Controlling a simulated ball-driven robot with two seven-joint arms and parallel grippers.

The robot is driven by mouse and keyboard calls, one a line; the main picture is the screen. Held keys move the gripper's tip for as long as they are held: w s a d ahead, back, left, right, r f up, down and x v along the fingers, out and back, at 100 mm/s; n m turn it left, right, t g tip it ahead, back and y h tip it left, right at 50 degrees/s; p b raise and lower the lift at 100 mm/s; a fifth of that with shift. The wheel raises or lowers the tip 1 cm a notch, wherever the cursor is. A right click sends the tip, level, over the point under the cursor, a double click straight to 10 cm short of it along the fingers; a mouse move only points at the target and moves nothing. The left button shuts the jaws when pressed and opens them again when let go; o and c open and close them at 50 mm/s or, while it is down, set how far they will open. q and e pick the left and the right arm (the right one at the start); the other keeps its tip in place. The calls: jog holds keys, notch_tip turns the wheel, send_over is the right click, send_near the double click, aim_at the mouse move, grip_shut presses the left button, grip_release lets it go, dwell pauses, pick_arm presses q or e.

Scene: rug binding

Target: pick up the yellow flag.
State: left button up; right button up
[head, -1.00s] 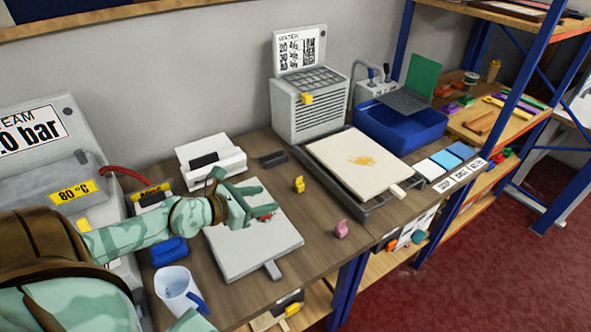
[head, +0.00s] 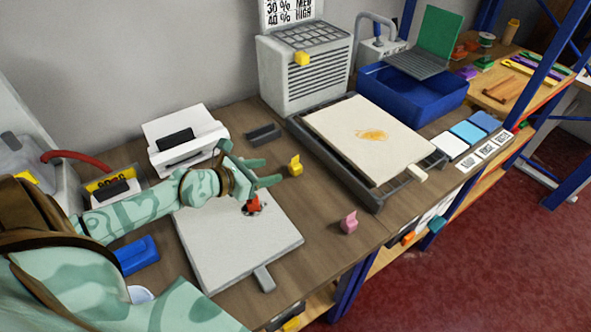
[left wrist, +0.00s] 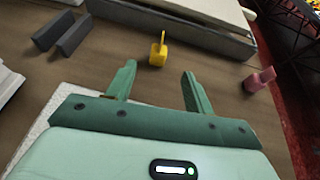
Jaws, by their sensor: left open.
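The yellow flag (head: 295,166) is a small yellow block with an upright tab, standing on the wooden bench between the light grey board and the black-framed tray. In the left wrist view the yellow flag (left wrist: 158,48) stands a little beyond the fingertips, roughly in line with the gap between them. My left gripper (head: 270,172) is green, open and empty. It reaches over the far edge of the grey board, just left of the flag and apart from it. My right gripper is not in view.
A pink flag-like block (head: 349,223) stands nearer the bench's front edge. A red piece (head: 253,205) lies on the grey board (head: 215,255) beneath my gripper. A dark slotted holder (head: 264,133) and the framed tray (head: 330,165) lie beyond. Bare bench surrounds the yellow flag.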

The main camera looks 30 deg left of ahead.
aim_at(292, 166)
pick_arm(q)
jog(key=b+x, duration=0.1)
jog(key=x, duration=0.5)
jog(key=shift+w+f+b, duration=0.15)
jog(key=shift+f+b, duration=0.1)
jog(key=shift+b, duration=0.05)
jog(key=b+x, duration=0.2)
jog(key=x, duration=0.3)
jog(key=shift+w+d+f, duration=0.1)
jog(key=shift+w+f, duration=0.05)
jog(key=shift+f, duration=0.15)
jog(key=shift+r, duration=0.1)
jog(key=c, duration=1)
jog(key=shift+r, duration=0.1)
jog(key=shift+c, duration=0.2)
